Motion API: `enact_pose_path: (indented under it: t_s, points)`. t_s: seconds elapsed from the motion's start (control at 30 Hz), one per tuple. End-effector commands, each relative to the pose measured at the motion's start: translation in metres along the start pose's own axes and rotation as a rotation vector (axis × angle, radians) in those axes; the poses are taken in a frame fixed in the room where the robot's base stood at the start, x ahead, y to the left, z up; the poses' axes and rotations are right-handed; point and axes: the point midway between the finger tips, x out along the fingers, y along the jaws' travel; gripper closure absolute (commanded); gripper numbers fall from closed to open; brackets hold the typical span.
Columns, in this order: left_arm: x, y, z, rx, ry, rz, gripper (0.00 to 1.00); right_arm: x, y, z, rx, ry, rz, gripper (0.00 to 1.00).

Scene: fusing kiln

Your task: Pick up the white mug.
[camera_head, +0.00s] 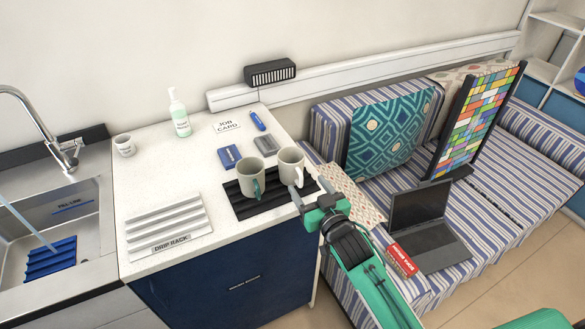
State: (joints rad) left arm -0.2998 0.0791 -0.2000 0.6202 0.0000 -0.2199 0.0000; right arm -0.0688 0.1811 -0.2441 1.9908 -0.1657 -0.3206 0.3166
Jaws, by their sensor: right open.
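A white mug (291,168) stands upright on the black ribbed mat (243,209) on the white counter, at its right end. A grey-beige mug (249,178) with a teal handle stands close on its left. My right gripper (309,189) is open and empty, just to the lower right of the white mug, with its fingers reaching toward the mug's lower right side. I cannot tell whether a finger touches it. My left gripper is not in view.
The sink (75,215) is left; a striped sofa with a laptop (420,205) is right. The counter's middle is clear.

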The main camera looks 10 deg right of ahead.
Motion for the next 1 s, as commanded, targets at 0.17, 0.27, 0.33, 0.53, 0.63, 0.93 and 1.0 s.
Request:
enact_pose_path:
  t_s: [0.17,0.27,0.33,0.53,0.63,0.93,1.0]
  points:
    - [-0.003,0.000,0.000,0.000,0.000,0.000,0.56,0.010,0.000,-0.001,0.000,0.000,0.000,0.33]
    - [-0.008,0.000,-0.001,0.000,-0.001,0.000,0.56,0.019,0.000,-0.003,0.000,0.001,0.000,0.33]
    - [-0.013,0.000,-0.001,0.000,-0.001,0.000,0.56,0.029,0.001,-0.004,-0.001,0.001,0.000,0.33]
    - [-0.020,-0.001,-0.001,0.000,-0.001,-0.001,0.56,0.054,0.001,-0.002,-0.001,0.000,0.000,0.33]
    - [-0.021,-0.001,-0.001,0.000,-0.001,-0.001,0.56,0.059,0.001,-0.001,0.000,0.000,0.000,0.33]
    - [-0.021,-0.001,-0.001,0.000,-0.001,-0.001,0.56,0.060,0.001,0.000,0.000,0.000,0.000,0.45]
    - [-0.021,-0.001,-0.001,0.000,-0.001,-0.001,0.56,0.060,0.001,0.000,0.000,0.000,0.000,0.59]
